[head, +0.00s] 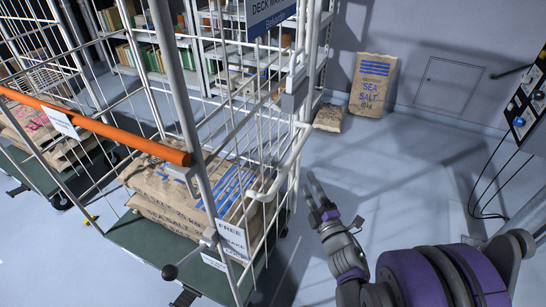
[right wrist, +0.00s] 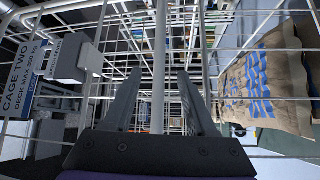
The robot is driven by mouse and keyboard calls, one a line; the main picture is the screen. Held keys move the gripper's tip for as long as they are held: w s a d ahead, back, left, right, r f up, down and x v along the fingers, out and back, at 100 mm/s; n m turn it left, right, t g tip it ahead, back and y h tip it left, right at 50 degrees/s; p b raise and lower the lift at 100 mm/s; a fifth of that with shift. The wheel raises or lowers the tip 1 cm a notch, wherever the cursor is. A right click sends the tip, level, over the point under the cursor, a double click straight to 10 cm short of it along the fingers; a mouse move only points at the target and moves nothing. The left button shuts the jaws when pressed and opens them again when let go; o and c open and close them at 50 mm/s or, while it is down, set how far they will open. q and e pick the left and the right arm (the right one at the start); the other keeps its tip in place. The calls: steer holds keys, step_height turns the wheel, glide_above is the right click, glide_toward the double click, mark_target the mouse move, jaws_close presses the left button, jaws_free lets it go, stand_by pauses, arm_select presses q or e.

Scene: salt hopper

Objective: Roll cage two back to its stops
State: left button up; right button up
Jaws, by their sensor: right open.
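Cage two (head: 183,98) is a grey wire roll cage with an orange bar (head: 110,134) across its near left side and a green deck (head: 130,240). Salt sacks (head: 165,190) lie stacked on the deck; they also show in the right wrist view (right wrist: 272,85). Its blue nameplate (right wrist: 18,82) shows in the right wrist view. A bent white tube (head: 288,165) stands out on the cage's right side. My right gripper (head: 313,185) is open, just right of that tube. In the right wrist view a white tube (right wrist: 159,70) appears between the fingers; contact cannot be told. My left gripper is out of view.
Another cage with sacks (head: 22,140) stands at the left. Shelving (head: 215,20) stands behind. A sea salt sack (head: 371,84) leans on the back wall, a smaller one beside it. A panel with cables (head: 525,100) is at the right. Floor right of the cage is clear.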

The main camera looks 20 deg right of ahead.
mark_target(293, 159)
steer(key=shift+n, duration=0.3)
steer(key=w, duration=0.3)
steer(key=w+r, duration=0.1)
steer(key=w, duration=0.7)
steer(key=shift+d+r+p, duration=0.15)
steer(key=shift+r+p, duration=0.05)
steer(key=shift+p, duration=0.2)
steer(key=shift+s, duration=0.1)
jaws_close()
stand_by(0.5)
